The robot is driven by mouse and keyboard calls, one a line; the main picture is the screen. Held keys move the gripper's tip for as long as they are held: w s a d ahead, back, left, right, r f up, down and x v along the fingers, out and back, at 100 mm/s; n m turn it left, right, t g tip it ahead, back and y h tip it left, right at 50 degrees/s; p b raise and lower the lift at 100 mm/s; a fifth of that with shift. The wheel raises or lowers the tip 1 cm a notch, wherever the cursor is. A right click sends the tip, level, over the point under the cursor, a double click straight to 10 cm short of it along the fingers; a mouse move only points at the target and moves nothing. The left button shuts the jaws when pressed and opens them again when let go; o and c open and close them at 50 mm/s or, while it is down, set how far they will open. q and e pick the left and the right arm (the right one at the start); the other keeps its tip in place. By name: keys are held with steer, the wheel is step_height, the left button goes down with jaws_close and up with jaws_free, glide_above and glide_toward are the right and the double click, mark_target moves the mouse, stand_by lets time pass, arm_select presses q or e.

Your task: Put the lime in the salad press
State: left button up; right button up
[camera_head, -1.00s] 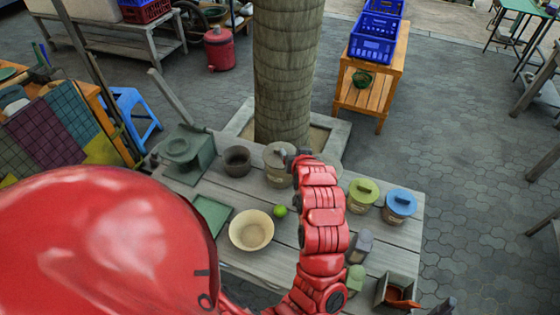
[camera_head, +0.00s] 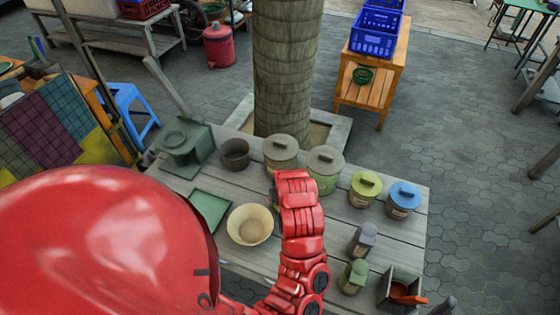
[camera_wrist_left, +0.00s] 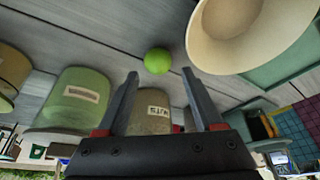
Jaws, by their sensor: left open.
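The lime (camera_wrist_left: 157,61) is a small bright green ball on the grey plank table, just beyond my left fingertips and between their lines in the left wrist view. My arm hides it in the head view. My left gripper (camera_wrist_left: 160,74) is open with nothing between its fingers. In the head view my arm hides most of that gripper, near the cream bowl. The salad press seems to be the dark green device with a long raised lever (camera_head: 187,145) at the table's far left corner. My right gripper is not in view.
The cream bowl (camera_head: 250,225) stands left of my arm, also in the left wrist view (camera_wrist_left: 205,55). A green tray (camera_head: 223,208) and a dark pot (camera_head: 235,155) lie nearer the press. Lidded jars (camera_head: 364,188) stand at the back; grey and green containers (camera_head: 353,277) are at right.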

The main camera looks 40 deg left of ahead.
arm_select(q)
steer(key=p+x, duration=0.1)
steer(key=x, duration=0.3)
steer(key=shift+w+a+f+p, duration=0.1)
steer(key=shift+w+f+p, duration=0.15)
steer(key=shift+f+p, duration=0.1)
steer(key=shift+w+a+f, duration=0.1)
steer(key=shift+w+f, duration=0.1)
steer(key=shift+f, duration=0.2)
jaws_close()
